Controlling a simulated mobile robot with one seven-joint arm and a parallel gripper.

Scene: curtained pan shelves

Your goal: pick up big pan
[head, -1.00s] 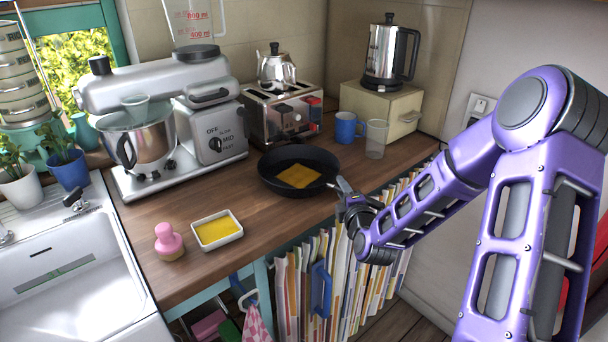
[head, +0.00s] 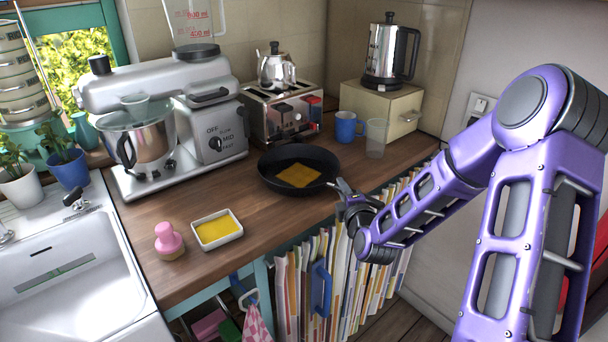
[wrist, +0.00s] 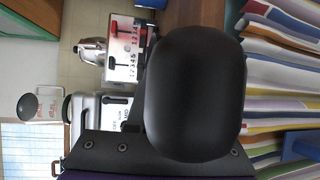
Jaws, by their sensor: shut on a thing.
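The big pan (head: 270,178) is black and round and rests on the wooden counter in the head view. A flat yellow-orange square (head: 299,175) lies in it. My gripper (head: 341,187) is at the pan's right side and is shut on it, by the handle as far as I can tell. The handle itself is mostly hidden by the gripper. In the wrist view a large dark rounded shape (wrist: 197,85) fills the middle, and I cannot tell whether it is the pan or part of my gripper.
A toaster (head: 282,113) stands behind the pan, a mixer (head: 160,120) to the left. A blue mug (head: 346,127) and a clear glass (head: 375,140) are at the back right. A white dish (head: 217,230) and pink-topped object (head: 168,240) are front left.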

